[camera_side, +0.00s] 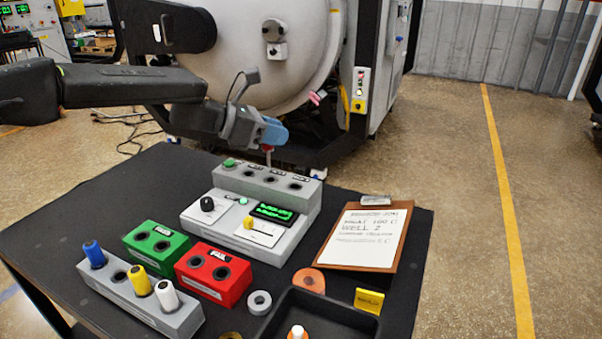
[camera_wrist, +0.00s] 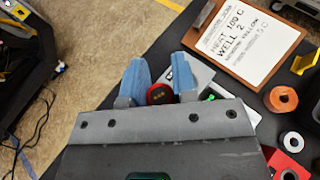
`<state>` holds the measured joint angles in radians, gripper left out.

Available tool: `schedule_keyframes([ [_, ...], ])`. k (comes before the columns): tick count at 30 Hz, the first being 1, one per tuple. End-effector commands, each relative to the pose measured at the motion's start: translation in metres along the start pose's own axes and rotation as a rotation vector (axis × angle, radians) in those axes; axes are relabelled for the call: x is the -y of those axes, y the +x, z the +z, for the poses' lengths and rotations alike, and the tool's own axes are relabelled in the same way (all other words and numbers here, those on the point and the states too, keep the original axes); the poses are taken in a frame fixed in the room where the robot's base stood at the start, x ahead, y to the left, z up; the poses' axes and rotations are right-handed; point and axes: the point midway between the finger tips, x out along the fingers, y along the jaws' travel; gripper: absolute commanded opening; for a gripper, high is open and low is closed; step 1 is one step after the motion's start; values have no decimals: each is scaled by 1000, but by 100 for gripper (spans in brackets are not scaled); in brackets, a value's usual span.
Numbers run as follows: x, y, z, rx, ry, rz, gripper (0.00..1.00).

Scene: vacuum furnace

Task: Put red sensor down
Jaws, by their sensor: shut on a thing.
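My gripper (camera_side: 272,134) has blue fingers and is shut on the red sensor (camera_side: 267,149). In the side view the sensor's thin stem points down at the back of the grey well block (camera_side: 303,203); I cannot tell whether its tip is inside a well. In the wrist view the sensor's round red top (camera_wrist: 160,94) sits between the fingers of my gripper (camera_wrist: 160,84). The grey block has a row of wells, a green display and a black knob. A grey rack (camera_side: 188,322) at the front left holds blue (camera_side: 93,254), yellow (camera_side: 139,279) and white (camera_side: 166,295) sensors and shows an empty hole.
A green block (camera_side: 156,247) and a red block (camera_side: 213,273) with holes stand before the well block. A clipboard (camera_side: 400,240), orange roll (camera_side: 308,281), grey ring (camera_side: 259,302), yellow tag (camera_side: 369,300) and black tray (camera_side: 335,312) lie to the right. The table's left side is clear.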

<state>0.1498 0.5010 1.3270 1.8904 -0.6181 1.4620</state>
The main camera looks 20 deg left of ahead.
Motion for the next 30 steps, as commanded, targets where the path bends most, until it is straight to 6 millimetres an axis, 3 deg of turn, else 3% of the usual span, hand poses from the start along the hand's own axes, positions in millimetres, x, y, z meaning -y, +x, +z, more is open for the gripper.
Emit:
schedule_keyframes([
  [3,16,27,-7,-2,0,-4,0],
  [9,31,53,-13,0,0,1,0],
  [13,34,59,-17,0,-2,1,0],
  [21,32,72,-49,0,-2,4,0],
  [30,33,73,-51,1,0,4,0],
])
